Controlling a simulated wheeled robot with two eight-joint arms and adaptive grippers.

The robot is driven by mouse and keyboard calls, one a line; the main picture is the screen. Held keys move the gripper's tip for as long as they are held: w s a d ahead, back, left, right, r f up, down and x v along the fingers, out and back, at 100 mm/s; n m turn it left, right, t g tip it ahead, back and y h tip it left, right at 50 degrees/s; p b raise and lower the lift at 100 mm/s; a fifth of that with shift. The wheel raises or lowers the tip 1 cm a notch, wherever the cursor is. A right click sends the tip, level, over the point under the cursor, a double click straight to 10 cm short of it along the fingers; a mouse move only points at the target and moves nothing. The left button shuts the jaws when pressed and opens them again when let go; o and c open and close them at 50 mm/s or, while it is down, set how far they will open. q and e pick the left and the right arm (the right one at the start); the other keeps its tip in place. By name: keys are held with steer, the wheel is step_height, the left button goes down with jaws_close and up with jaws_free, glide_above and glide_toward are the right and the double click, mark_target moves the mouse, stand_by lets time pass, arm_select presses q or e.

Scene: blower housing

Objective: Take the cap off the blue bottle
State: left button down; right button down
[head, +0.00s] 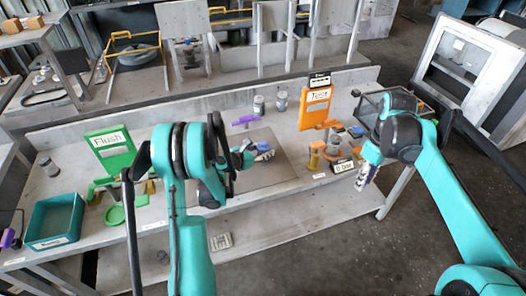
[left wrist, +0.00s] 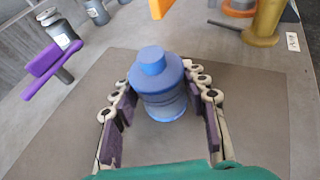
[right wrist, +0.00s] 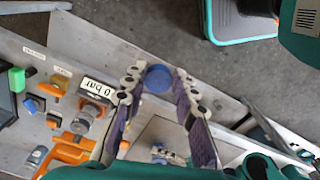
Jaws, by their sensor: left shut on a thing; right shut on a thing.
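The blue bottle (left wrist: 160,90) is between the fingers of my left gripper (left wrist: 163,103), which is shut on it. A narrower blue neck (left wrist: 153,60) shows on its top. In the head view the bottle (head: 262,147) is small and partly hidden by my left gripper (head: 254,153). I cannot tell whether its base touches the mat. My right gripper (right wrist: 160,82) is shut on a round blue cap (right wrist: 158,79) at its fingertips. In the head view my right gripper (head: 363,181) is apart from the bottle, near the bench's right end; the cap cannot be made out there.
A brown mat (head: 272,173) lies mid-bench. A green Flush sign (head: 111,150) and a teal bin (head: 54,222) stand left. An orange Test sign (head: 317,106) and a fixture labelled 0 bar (head: 342,167) stand right. A purple-topped stand (left wrist: 52,67) is near the bottle.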

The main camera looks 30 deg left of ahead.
arm_select(q)
steer(key=shift+f, duration=0.15)
steer(key=c, duration=0.8)
jaws_free()
steer(key=shift+c, duration=0.2)
